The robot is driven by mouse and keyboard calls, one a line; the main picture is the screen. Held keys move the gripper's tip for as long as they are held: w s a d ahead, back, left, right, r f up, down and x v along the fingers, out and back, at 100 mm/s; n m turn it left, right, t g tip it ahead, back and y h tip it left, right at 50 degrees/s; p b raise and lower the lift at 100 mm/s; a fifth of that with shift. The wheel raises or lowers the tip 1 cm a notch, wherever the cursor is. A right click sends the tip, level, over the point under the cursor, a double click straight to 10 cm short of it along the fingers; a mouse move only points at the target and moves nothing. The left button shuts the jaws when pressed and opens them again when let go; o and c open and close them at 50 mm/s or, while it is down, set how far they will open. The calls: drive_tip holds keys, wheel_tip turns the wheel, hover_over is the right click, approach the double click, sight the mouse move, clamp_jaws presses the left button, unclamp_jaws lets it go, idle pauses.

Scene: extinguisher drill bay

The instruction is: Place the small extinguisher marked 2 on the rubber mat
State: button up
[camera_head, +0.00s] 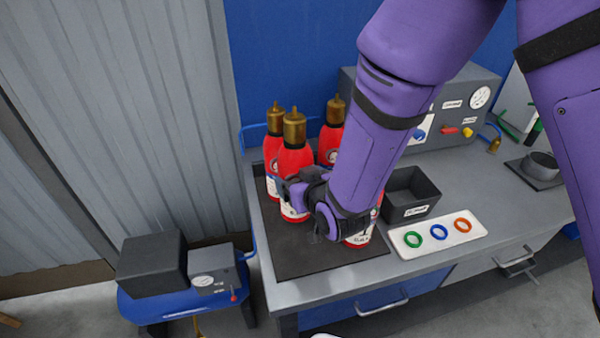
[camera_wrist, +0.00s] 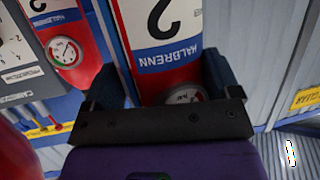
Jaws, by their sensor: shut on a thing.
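My gripper (camera_head: 290,189) is shut around the body of a red extinguisher (camera_head: 294,160) with a brass top, over the dark rubber mat (camera_head: 300,262). In the wrist view my gripper (camera_wrist: 160,85) has one finger on each side of this extinguisher (camera_wrist: 178,77), whose white label shows a 2, upside down in that picture. It looks upright in the head view. Its base appears at or just above the mat; I cannot tell if it touches. My gripper and arm hide part of its right side.
Two more red extinguishers stand behind, at the left (camera_head: 270,155) and right (camera_head: 329,143). Another (camera_head: 360,238) is mostly hidden by my arm. A black bin (camera_head: 412,185) and a white tray (camera_head: 412,250) with coloured rings lie to the right. The mat's front is clear.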

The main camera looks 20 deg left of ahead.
drive_tip(key=shift+a+f, duration=0.1)
drive_tip(key=shift+f, duration=2)
drive_tip(key=o, duration=1.7)
drive_tip(key=shift+f, duration=0.1)
drive_tip(key=shift+s+r, duration=0.1)
drive_tip(key=shift+r, duration=0.1)
